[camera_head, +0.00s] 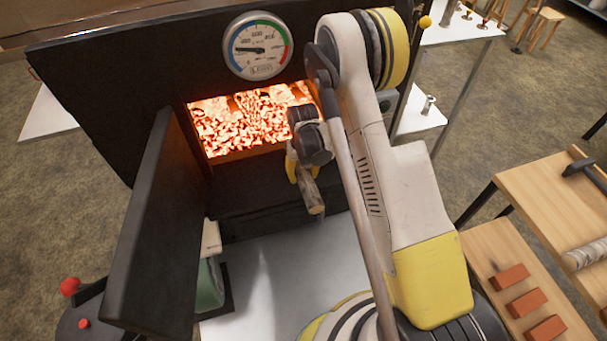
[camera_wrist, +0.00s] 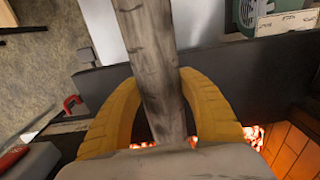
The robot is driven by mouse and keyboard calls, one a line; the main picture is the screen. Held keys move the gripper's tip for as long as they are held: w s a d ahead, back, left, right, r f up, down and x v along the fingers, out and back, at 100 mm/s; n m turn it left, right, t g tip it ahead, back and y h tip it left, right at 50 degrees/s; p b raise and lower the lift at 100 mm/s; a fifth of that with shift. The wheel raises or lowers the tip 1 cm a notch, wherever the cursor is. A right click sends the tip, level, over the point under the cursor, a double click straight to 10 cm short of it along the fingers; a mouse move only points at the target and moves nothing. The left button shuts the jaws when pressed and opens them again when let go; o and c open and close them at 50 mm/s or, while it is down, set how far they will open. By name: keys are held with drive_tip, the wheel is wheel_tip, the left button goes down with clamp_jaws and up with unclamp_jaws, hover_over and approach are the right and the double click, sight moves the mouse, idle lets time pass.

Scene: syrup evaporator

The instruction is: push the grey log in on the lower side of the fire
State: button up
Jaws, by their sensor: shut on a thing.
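The grey log (camera_wrist: 150,60) runs between the yellow fingers of my gripper (camera_wrist: 160,105) in the wrist view, and the gripper is shut on it. In the head view the log's near end (camera_head: 311,192) sticks out below my gripper (camera_head: 300,168), in front of the firebox opening. The fire (camera_head: 250,115) glows orange behind, inside the black firebox. The log's far end is hidden by my gripper and wrist. In the wrist view a little of the glow (camera_wrist: 253,135) shows behind the fingers.
The firebox door (camera_head: 145,220) stands open on the left. A dial gauge (camera_head: 257,46) is mounted above the opening. A wooden table (camera_head: 560,215) at the right bears a pale log (camera_head: 585,254) and a dark tool (camera_head: 583,169). Red bricks (camera_head: 526,302) lie on a lower bench.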

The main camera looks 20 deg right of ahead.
drive_tip(key=w+f, duration=0.1)
drive_tip(key=w, duration=0.2)
drive_tip(key=w+f, duration=0.2)
drive_tip(key=w, duration=0.1)
drive_tip(key=w+f, duration=0.2)
drive_tip(key=w, duration=0.1)
drive_tip(key=shift+b, duration=0.4)
drive_tip(key=o, duration=1.5)
wheel_tip(320, 180, up, 7)
drive_tip(key=shift+r, duration=0.2)
